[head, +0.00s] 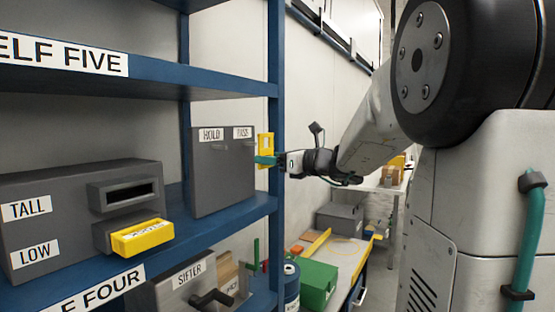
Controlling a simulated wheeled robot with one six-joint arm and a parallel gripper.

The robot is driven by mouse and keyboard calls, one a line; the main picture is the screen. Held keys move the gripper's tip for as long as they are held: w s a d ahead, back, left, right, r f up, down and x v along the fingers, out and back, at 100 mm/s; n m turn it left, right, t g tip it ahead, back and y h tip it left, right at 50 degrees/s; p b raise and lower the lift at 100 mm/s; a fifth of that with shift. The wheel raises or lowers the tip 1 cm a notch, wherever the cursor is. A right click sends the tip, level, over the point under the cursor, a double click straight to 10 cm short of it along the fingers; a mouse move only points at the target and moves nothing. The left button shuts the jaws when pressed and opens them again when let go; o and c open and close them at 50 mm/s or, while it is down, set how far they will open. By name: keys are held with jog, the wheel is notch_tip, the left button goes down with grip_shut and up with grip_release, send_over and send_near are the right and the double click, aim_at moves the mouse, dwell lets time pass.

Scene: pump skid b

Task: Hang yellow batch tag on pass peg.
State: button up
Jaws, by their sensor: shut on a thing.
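The yellow batch tag (265,141) is a thin upright plate in front of the blue shelf post. My gripper (266,160) has teal fingertips and is shut on the tag. The grey peg board (222,178) stands on the shelf just left of the tag, with HOLD and PASS labels along its top. The pass peg (244,143) is small and hard to make out below the PASS label. The tag appears to the right of the peg; a gap in depth between them cannot be judged.
A grey box (70,190) marked TALL and LOW, with a yellow tray (142,237), stands left on the blue shelf (235,213). The shelf post (276,100) is close behind my gripper. A green box (317,284) sits lower right.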

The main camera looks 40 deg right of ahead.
jog(key=shift+f+x, duration=0.2)
jog(key=shift+x, duration=0.75)
jog(key=shift+f+x, duration=0.2)
jog(key=shift+x, duration=0.7)
jog(key=shift+f+x, duration=0.15)
jog(key=shift+x, duration=0.8)
jog(key=o, duration=1.4)
